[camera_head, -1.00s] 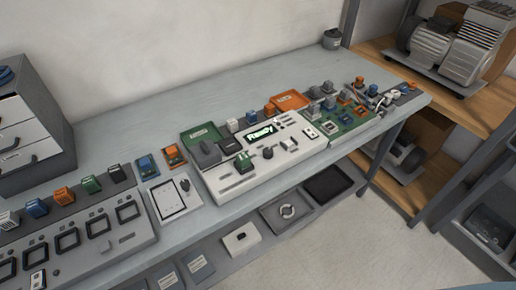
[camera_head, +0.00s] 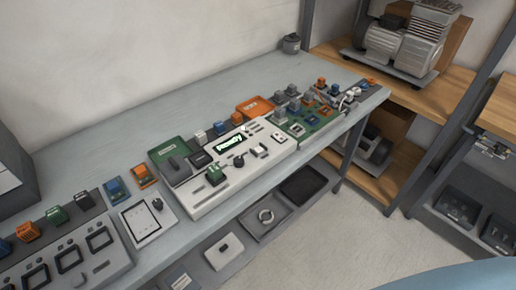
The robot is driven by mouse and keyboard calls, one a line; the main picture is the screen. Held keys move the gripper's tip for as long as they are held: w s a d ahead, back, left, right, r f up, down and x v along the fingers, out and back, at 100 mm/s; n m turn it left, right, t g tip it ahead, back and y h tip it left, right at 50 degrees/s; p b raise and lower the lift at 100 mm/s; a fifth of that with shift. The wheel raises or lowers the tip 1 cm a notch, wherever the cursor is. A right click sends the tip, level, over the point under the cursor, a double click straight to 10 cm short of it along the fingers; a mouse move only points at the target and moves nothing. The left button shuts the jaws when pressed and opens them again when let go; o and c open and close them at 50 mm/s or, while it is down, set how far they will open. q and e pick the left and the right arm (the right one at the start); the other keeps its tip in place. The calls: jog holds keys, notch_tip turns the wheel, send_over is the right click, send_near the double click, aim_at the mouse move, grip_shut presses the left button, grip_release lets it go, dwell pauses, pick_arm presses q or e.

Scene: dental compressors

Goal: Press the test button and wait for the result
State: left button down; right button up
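A white test device (camera_head: 237,179) lies on the grey workbench (camera_head: 190,112). Its small lit display (camera_head: 229,143) shows green text that seems to read "Ready". A dark knob (camera_head: 239,161) and several small buttons and switches sit on its top, but I cannot tell which one is the test button. A green block with a dark top (camera_head: 215,174) sits at its front left. Neither of my grippers is in view.
A row of sockets (camera_head: 72,257) with coloured blocks behind it is at the left. A green circuit board (camera_head: 318,121) lies right of the device. A compressor (camera_head: 405,42) stands on a wooden shelf at the right.

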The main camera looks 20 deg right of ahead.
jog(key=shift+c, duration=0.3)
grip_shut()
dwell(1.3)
